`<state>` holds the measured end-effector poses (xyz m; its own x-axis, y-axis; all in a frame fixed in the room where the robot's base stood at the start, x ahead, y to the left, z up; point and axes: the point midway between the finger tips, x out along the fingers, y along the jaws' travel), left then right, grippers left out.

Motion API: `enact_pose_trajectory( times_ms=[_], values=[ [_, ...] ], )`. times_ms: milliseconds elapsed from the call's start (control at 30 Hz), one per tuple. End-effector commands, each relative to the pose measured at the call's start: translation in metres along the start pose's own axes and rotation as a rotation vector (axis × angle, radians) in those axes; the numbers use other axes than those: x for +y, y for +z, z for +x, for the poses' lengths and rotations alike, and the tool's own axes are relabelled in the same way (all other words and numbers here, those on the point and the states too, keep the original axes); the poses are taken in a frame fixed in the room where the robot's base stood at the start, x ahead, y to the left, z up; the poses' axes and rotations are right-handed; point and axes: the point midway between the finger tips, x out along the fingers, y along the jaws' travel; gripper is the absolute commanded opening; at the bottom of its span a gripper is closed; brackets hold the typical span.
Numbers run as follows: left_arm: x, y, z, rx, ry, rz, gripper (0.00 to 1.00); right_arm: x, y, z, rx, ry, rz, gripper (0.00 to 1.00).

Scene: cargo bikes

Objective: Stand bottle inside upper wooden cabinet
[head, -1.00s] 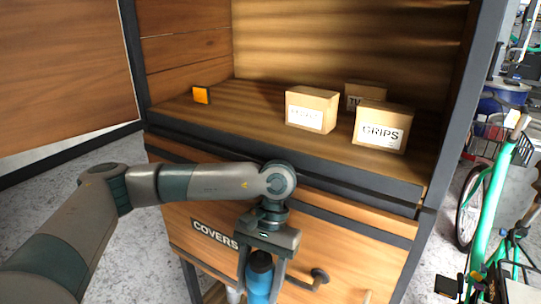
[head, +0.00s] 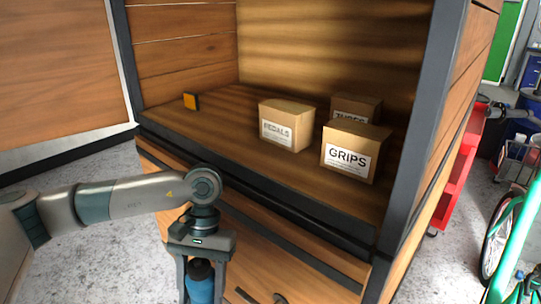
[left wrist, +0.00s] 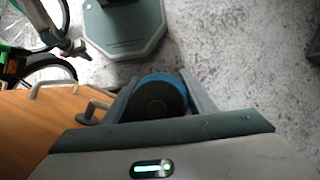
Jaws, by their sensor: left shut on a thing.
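The blue bottle (head: 200,284) with a dark cap hangs upright in my left gripper (head: 201,270), in front of the cabinet's lower part and below the shelf edge. The gripper is shut on it. In the left wrist view the bottle (left wrist: 160,98) shows from its cap end between the fingers (left wrist: 160,105). The upper wooden cabinet (head: 230,115) is open at the front, with a wide bare shelf floor at the left and middle. The bottle's lower end is cut off in the head view. My right gripper is not in view.
An open door (head: 60,75) is at left. A red cart (head: 458,170) and a bike (head: 505,245) are at right.

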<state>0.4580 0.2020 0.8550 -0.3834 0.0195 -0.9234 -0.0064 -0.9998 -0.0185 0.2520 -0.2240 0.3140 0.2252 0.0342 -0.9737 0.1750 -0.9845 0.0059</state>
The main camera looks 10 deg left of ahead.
Motion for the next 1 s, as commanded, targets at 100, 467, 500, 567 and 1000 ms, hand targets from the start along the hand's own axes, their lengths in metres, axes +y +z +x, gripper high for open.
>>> enact_pose_trajectory(
  times_ms=[100,467,500,567,1000],
  values=[
    [0.000,0.001,-0.001,0.000,0.000,0.000,0.27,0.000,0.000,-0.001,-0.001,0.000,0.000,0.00],
    [0.000,0.001,-0.001,0.000,0.000,0.000,0.27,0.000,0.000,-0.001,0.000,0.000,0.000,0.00],
    [0.000,0.001,-0.002,0.000,0.000,0.000,0.27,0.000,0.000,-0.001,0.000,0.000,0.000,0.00],
    [0.000,0.001,-0.002,0.000,0.002,-0.005,0.27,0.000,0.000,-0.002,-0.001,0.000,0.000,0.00],
    [0.008,0.018,-0.054,-0.010,0.162,-0.378,0.27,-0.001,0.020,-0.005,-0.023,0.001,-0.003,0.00]
  ],
)
